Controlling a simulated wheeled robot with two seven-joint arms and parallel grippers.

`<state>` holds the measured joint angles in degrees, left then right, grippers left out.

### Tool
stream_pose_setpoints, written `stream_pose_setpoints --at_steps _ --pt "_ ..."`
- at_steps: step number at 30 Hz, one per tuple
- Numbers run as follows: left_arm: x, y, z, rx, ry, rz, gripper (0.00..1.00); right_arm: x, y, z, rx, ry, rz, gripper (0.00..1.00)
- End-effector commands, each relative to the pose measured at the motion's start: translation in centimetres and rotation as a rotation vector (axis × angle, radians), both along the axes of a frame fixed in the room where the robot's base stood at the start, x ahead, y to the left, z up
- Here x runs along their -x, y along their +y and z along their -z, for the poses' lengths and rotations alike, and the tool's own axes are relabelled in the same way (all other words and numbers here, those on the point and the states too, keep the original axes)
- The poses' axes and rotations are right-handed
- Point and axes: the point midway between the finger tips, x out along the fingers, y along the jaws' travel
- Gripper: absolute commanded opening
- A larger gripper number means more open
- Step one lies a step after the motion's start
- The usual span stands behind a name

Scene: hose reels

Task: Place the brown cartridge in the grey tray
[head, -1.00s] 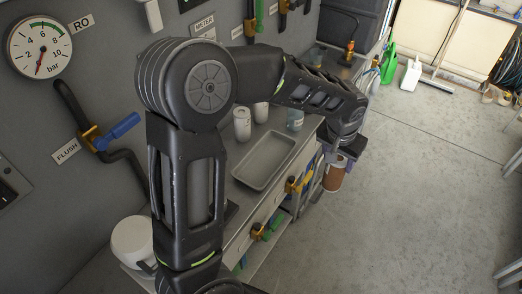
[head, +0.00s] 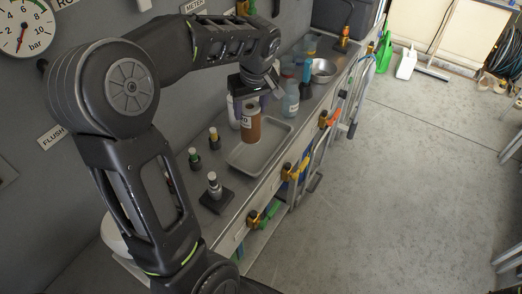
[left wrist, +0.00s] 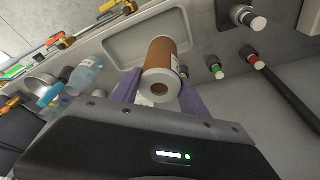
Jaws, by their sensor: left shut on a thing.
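The brown cartridge (head: 251,128), a brown cylinder with pale ends and a white label, is upright in my left gripper (head: 258,92). The left wrist view shows the cartridge (left wrist: 162,62) between the purple fingers of my left gripper (left wrist: 160,92). The grey tray (head: 272,148) is a shallow rectangular tray on the bench; it also shows in the left wrist view (left wrist: 118,48). In the head view the cartridge's lower end overlaps the tray's left part. I cannot tell whether it touches the tray floor. My right gripper is not in view.
A pale bottle (head: 290,98) and a metal bowl (head: 323,70) stand beyond the tray on the bench. Several small fittings, one on a dark base (head: 215,193), stand on the near side. Orange-handled valves (head: 325,120) line the bench front.

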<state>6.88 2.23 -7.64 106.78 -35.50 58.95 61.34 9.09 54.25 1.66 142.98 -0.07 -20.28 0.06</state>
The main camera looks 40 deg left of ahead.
Motion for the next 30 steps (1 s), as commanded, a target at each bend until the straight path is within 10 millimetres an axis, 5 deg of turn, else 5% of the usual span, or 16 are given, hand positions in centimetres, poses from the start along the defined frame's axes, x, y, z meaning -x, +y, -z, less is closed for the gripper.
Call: stream_pose_setpoints --at_steps 11,21,30 --pt "0.2 0.3 0.1 -0.001 0.000 -0.019 0.00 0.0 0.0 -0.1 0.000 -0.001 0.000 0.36" --pt "0.3 0.2 5.3 0.001 0.002 -0.017 0.00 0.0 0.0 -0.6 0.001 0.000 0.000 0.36" --pt "0.1 0.3 6.2 -0.001 -0.002 -0.017 0.00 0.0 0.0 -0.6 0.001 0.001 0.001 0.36"
